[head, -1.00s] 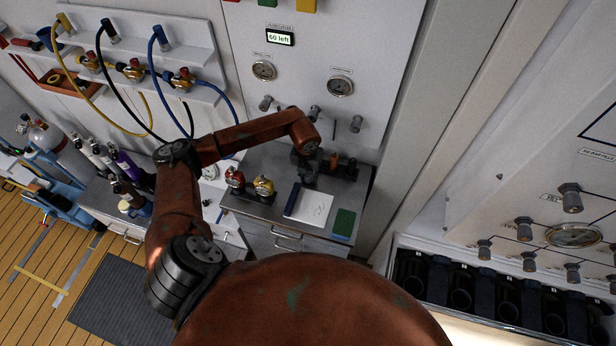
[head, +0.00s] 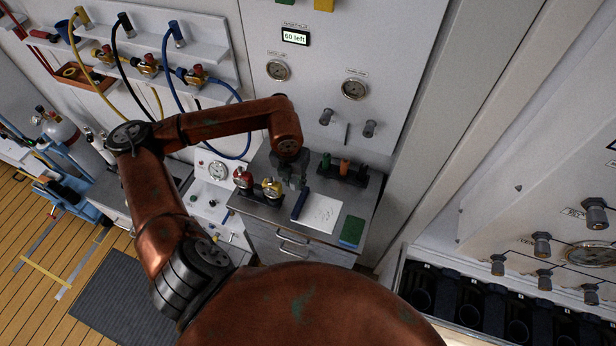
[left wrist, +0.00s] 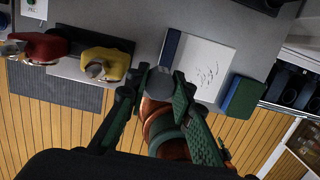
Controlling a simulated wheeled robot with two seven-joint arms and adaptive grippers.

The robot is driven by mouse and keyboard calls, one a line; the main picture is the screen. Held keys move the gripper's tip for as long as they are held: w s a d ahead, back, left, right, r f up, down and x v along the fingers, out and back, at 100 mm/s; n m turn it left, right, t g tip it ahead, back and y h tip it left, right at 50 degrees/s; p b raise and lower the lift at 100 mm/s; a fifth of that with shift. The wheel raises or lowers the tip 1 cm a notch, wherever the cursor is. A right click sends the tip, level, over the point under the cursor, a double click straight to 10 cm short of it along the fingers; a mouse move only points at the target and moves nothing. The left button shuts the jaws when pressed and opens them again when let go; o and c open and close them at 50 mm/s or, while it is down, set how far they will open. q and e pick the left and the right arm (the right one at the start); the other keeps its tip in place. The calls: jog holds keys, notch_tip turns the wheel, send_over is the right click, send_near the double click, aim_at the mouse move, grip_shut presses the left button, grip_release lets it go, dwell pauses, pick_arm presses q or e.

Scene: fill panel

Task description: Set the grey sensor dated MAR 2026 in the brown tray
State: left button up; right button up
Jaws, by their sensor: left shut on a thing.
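My left gripper (head: 291,182) hangs over the grey counter, just left of a dark rack (head: 350,178) with small green and orange pieces in it. In the left wrist view its fingers (left wrist: 158,88) are shut on a grey round-ended piece (left wrist: 158,82), which looks like a grey sensor; no date can be read on it. In the head view the gripper mostly hides this piece. A brown tray (head: 70,72) is on the wall at the upper left, far from the gripper, with a blue funnel-like thing by it. My right gripper is not in view.
An open notebook (head: 318,212) and a green block (head: 352,231) lie in front. Hoses (head: 172,85) hang from the wall shelf between gripper and tray. A gauge panel rises behind the counter.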

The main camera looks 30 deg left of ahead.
pick_arm(q)
jog(key=shift+s+a+r, duration=0.1)
jog(key=shift+s+r, duration=0.25)
jog(key=shift+s, duration=0.4)
jog(key=shift+s+a+r, duration=0.1)
jog(key=shift+s+r, duration=0.25)
jog(key=shift+s, duration=0.4)
